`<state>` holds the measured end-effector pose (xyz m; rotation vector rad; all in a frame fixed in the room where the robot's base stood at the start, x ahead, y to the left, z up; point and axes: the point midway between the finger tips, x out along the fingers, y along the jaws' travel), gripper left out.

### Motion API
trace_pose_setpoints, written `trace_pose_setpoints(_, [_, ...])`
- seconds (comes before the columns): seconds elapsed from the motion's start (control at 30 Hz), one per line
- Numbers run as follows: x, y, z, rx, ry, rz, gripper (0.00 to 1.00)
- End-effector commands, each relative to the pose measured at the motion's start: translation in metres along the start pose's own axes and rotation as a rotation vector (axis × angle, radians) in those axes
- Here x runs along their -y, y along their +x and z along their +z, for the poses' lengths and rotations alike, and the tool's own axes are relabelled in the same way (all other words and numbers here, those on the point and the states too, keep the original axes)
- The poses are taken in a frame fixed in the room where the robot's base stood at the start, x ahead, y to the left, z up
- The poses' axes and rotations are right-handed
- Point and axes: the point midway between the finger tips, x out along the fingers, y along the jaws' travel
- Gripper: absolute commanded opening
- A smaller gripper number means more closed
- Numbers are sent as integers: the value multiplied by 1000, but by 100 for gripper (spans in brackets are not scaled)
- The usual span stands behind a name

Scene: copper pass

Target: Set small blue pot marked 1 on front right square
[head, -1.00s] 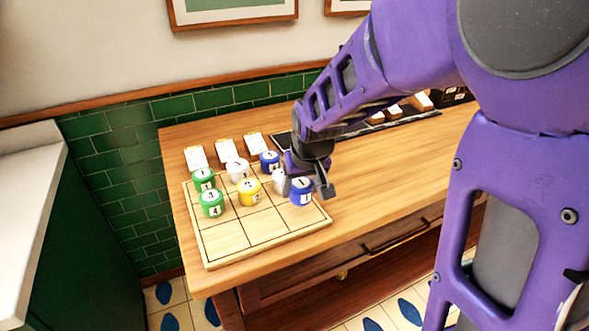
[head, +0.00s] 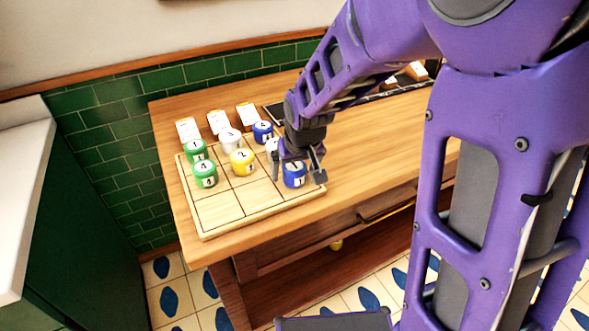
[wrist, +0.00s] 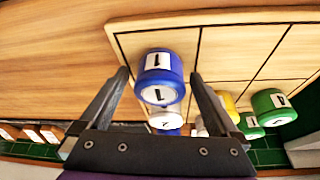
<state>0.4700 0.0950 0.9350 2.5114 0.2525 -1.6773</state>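The small blue pot marked 1 (head: 294,175) stands upright on the front right square of the light wooden grid board (head: 222,207), near the board's right corner. My gripper (head: 297,170) is around it from above, one finger on each side. In the wrist view the blue pot (wrist: 159,76) sits between the fingertips (wrist: 157,75) with narrow gaps at both sides, so the gripper looks open. The pot's base seems to rest on the board.
A white pot (head: 271,146) stands just behind, partly hidden by my gripper. A yellow pot (head: 242,162), two green pots, another white pot and a blue pot marked 4 (head: 262,131) fill other squares. The front left and front middle squares are empty.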

Motion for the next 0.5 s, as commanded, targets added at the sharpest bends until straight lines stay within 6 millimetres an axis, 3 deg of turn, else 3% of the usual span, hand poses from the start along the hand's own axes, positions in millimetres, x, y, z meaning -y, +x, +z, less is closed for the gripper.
trace_pose_setpoints(0.27, [0, -6, -3, 0, 0, 0, 97])
trace_pose_setpoints(0.5, [0, -50, -5, -3, 0, 1, 97])
